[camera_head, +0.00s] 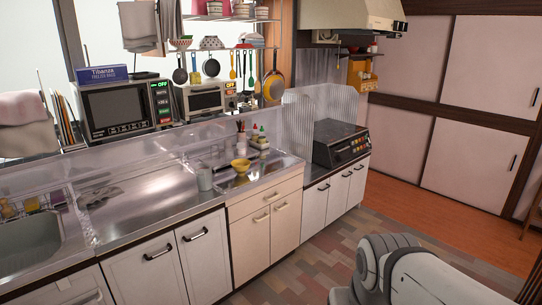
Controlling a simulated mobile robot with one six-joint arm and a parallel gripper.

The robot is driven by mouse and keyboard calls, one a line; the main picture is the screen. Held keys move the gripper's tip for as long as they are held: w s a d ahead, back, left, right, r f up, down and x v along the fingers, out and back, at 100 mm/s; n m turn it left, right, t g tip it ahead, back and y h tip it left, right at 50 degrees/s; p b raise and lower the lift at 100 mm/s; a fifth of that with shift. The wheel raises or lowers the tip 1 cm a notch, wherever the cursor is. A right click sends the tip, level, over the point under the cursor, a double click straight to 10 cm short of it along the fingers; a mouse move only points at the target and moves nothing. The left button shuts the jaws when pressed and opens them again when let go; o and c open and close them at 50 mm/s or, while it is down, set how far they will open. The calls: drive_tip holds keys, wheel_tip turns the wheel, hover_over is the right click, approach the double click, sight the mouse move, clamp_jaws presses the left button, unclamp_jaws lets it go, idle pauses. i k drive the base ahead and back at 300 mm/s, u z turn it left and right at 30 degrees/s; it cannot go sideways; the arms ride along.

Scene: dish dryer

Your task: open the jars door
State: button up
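No door is marked as the jars door, and no jars can be made out; I cannot tell which door it is. White lower cabinet doors (148,274) with dark handles stand below the counter, all shut. A beige cabinet (249,245) with a drawer and two doors is right of them, also shut. Smaller white doors (338,196) below the stove are shut. Pale sliding doors (488,65) on the right wall are shut. A white and grey rounded part at bottom right looks like my own arm. My gripper's fingers are not in view.
The counter (145,204) holds a sink (28,243), a grey cup (204,178), a yellow bowl (241,167) and a black stove (340,143). A microwave (115,107) stands behind. The tiled floor (310,262) before the cabinets is clear.

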sight(286, 212)
drive_tip(key=i, duration=2.65)
drive_tip(key=u, duration=0.7)
